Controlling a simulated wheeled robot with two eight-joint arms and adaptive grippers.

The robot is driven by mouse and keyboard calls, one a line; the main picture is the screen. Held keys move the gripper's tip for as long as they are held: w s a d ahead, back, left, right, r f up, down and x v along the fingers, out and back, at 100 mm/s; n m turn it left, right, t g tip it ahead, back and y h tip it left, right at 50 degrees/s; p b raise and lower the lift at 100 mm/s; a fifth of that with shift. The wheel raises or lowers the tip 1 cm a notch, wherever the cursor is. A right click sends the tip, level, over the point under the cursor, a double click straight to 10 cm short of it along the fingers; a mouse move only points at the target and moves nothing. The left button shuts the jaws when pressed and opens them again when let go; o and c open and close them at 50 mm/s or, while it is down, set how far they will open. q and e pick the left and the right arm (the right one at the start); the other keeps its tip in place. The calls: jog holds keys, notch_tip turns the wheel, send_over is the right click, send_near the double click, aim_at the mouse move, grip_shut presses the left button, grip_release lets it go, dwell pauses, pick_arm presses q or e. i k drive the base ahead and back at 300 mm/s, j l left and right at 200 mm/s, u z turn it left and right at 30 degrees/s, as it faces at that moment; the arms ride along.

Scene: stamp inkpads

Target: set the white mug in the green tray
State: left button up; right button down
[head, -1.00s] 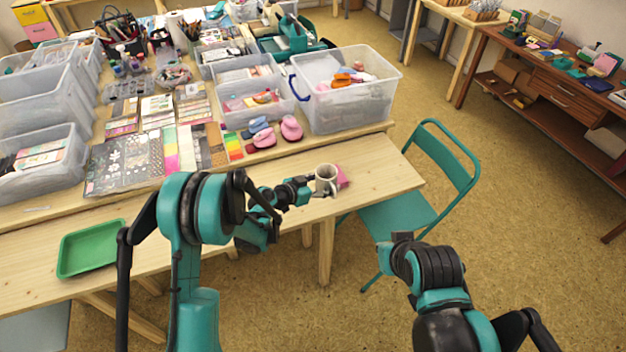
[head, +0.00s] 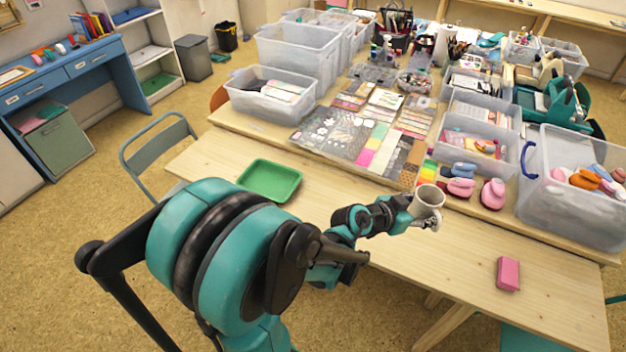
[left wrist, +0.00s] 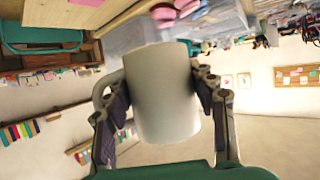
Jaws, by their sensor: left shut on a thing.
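The white mug (head: 429,201) is held by my left gripper (head: 414,212) above the front table, to the right of the green tray. In the left wrist view the mug (left wrist: 163,92) fills the space between the two fingers of the gripper (left wrist: 163,112), with its handle at the left. The green tray (head: 270,181) lies flat and empty on the left part of the front table, well left of the mug. My right gripper is out of view.
A pink block (head: 508,274) lies on the table's right part. Behind stand clear bins (head: 575,190), pink and blue punches (head: 493,194) and pattern sheets (head: 345,140). A grey chair (head: 160,150) stands at the left end. The tabletop between mug and tray looks clear.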

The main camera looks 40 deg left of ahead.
aim_at(275, 185)
jog(key=i+l+u, duration=0.25)
jog(key=u, duration=0.2)
jog(key=i+l+u, duration=0.3)
jog(key=u, duration=0.15)
jog(key=l+u, duration=0.1)
jog(key=u, duration=0.35)
